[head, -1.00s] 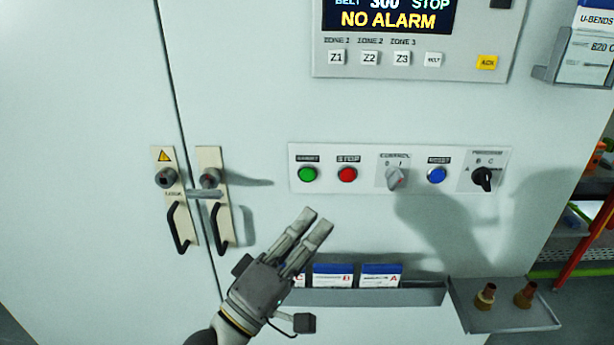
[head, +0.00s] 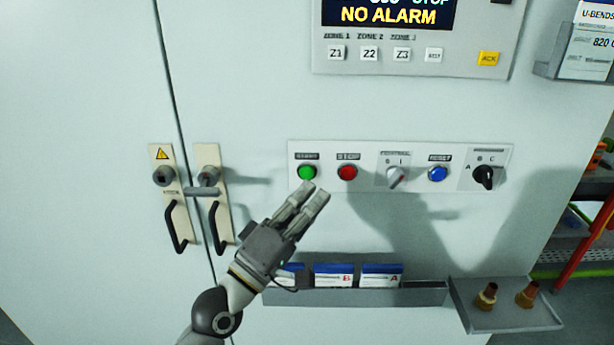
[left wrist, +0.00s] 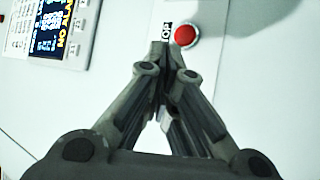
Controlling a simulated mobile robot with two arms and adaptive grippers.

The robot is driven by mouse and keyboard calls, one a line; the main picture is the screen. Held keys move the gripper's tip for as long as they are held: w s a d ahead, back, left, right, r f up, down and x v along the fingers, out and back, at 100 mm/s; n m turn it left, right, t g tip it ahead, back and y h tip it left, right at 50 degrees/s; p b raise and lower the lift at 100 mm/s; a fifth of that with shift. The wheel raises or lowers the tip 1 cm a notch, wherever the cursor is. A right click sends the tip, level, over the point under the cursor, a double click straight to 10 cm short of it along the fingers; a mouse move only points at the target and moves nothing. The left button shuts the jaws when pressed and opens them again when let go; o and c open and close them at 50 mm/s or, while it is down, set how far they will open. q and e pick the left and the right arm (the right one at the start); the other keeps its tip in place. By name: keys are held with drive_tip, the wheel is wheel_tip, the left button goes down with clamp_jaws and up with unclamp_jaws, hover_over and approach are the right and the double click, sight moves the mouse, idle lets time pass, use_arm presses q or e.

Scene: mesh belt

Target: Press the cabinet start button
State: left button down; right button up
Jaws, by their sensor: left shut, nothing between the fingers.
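The green start button (head: 307,172) is at the left end of the white control strip (head: 418,179) on the cabinet front, under a START label. My left gripper (head: 316,190) is shut and empty, its fingertips just below and slightly right of the green button in the head view. I cannot tell how far the tips are from the panel. In the left wrist view the shut fingertips (left wrist: 159,45) show beside the red stop button (left wrist: 185,35) and hide part of its label. The green button does not show there. My right gripper is not in view.
The red stop button (head: 347,172) is right beside the green one. A grey selector (head: 396,178), a blue button (head: 437,174) and a black knob (head: 483,176) follow rightward. Door handles (head: 178,227) stand out at left. A card rack (head: 420,295) and a small shelf (head: 505,318) are below.

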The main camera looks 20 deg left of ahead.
sight(307, 172)
use_arm(q)
drive_tip(key=shift+w+a, duration=0.2)
drive_tip(key=shift+w, duration=0.35)
drive_tip(key=shift+w+a, duration=0.15)
drive_tip(key=shift+w, duration=0.35)
idle(0.4)
drive_tip(key=shift+w, duration=0.15)
drive_tip(key=shift+w+a, duration=0.1)
drive_tip(key=shift+w, duration=0.15)
idle(0.6)
drive_tip(key=shift+w+a, duration=0.1)
drive_tip(key=shift+w, duration=0.35)
idle(0.3)
drive_tip(key=shift+s, duration=0.1)
drive_tip(key=shift+s+d, duration=0.2)
drive_tip(key=shift+s, duration=0.6)
